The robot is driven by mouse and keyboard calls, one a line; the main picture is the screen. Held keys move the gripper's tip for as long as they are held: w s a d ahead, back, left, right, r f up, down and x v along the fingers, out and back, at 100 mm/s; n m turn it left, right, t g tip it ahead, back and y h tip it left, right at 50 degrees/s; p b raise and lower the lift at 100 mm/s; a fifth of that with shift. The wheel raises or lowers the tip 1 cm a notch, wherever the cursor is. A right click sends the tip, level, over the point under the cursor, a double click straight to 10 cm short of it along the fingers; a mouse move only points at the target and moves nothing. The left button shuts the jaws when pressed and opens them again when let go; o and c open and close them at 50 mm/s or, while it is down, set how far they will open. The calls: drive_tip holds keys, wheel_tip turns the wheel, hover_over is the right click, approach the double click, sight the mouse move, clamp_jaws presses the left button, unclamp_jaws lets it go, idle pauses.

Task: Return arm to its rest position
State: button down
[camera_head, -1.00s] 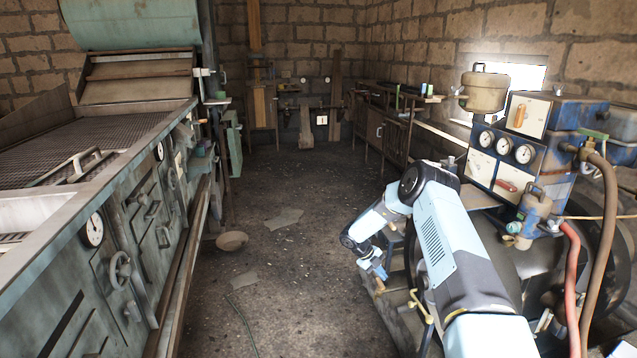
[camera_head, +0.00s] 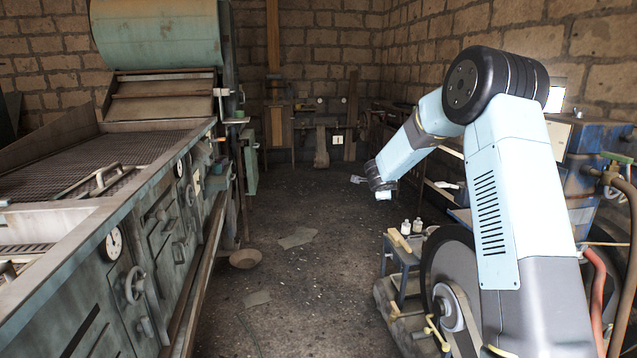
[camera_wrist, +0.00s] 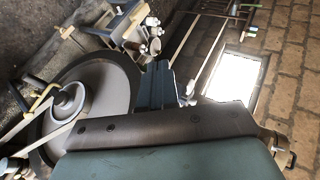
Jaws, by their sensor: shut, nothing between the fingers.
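My arm is raised on the right of the head view, its elbow high and its forearm slanting down to the left. My gripper (camera_head: 358,180) is at the forearm's far end, small in the picture, shut and empty. It hangs in free air over the aisle, apart from the machines. The engine's large belt wheel (camera_head: 450,285) and belt (camera_head: 466,322) are below my arm, partly hidden by it. The wheel also shows at the left of the wrist view (camera_wrist: 105,85), with a lighter pulley (camera_wrist: 68,101) at its middle.
A small stand (camera_head: 398,252) with white bottles (camera_head: 406,228) is beside the wheel. A long green machine (camera_head: 140,255) lines the left side. A bowl (camera_head: 246,258) lies on the floor (camera_head: 330,290). The aisle between is mostly clear. A blue engine panel is behind my arm at right.

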drive_tip(key=s+a+r+n+t+y, duration=0.1)
drive_tip(key=s+a+r+n+y, duration=0.2)
drive_tip(key=r, duration=0.4)
drive_tip(key=s+a+r+n, duration=0.2)
drive_tip(key=s+r+n, duration=0.1)
drive_tip(key=s+r, duration=0.3)
drive_tip(key=s+a+r+n+y, duration=0.1)
drive_tip(key=s+r+n, duration=0.25)
drive_tip(key=s, duration=0.45)
drive_tip(key=s+a+r+n+y, duration=0.1)
drive_tip(key=s+r+n+y, duration=0.2)
drive_tip(key=s, duration=0.4)
drive_tip(key=s+d+f+n+g+h, duration=0.1)
drive_tip(key=s+d+n+g, duration=0.1)
drive_tip(key=s, duration=0.9)
drive_tip(key=s+d+f+n+g+h, duration=0.1)
drive_tip(key=s+d+n+g, duration=0.1)
drive_tip(key=s, duration=1)
drive_tip(key=s+d+f+n+g+h, duration=0.1)
drive_tip(key=s+d+f+n, duration=0.1)
drive_tip(key=s, duration=0.9)
drive_tip(key=shift+s+d+n+g, duration=0.3)
drive_tip(key=shift+d+n+g, duration=0.15)
drive_tip(key=shift+d, duration=0.15)
